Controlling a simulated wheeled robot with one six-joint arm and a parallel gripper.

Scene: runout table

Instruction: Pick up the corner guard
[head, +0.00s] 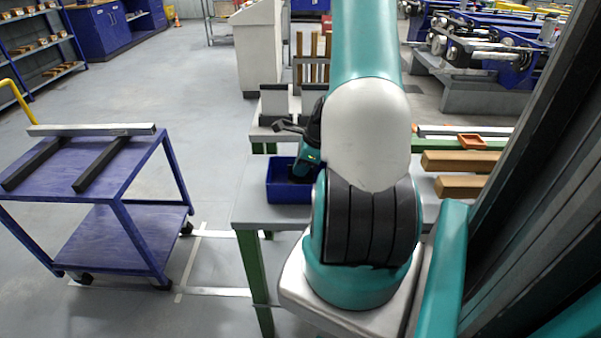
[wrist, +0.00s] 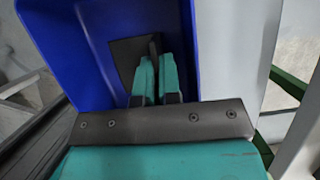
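The corner guard appears as a dark angled piece (wrist: 124,58) inside the blue bin (wrist: 205,40), with a flat face and a thin upright edge. My gripper (wrist: 157,62) reaches down into the bin in the wrist view. Its two teal fingers are close together, one on each side of the thin upright edge, and look shut on it. The fingers hide part of the guard. In the head view the blue bin (head: 287,190) stands on the grey table (head: 258,213); my arm hides the gripper tips and the guard.
Brown bars (head: 465,161) and a small orange tray (head: 469,141) are to the right of my arm. A blue cart (head: 95,170) with dark rails and a light bar stands at left. Bin walls surround the gripper closely. Open floor lies between cart and table.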

